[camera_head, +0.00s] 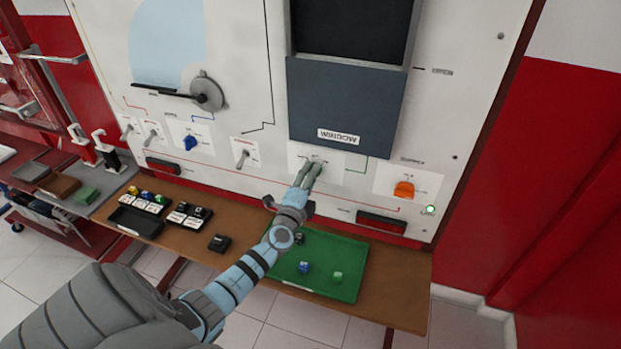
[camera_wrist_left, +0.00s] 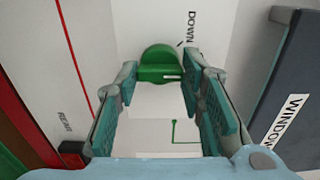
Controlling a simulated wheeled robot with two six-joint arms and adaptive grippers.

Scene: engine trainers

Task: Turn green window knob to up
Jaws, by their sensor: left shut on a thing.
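The green window knob (camera_wrist_left: 160,58) sits on a white plate in the left wrist view, with a raised bar and a small pale mark. The word DOWN (camera_wrist_left: 191,28) is printed beside it. My left gripper (camera_wrist_left: 161,72) has its fingers on either side of the knob's bar, shut on it. In the head view my left gripper (camera_head: 312,167) reaches the wall panel below the dark window (camera_head: 345,100), and its fingers hide the knob. My right gripper is not in view.
An orange knob (camera_head: 403,189) is to the right on the panel, a blue knob (camera_head: 190,143) to the left. Below, a green tray (camera_head: 345,292) with small blocks and a black tray (camera_head: 135,222) rest on the brown bench (camera_head: 398,285).

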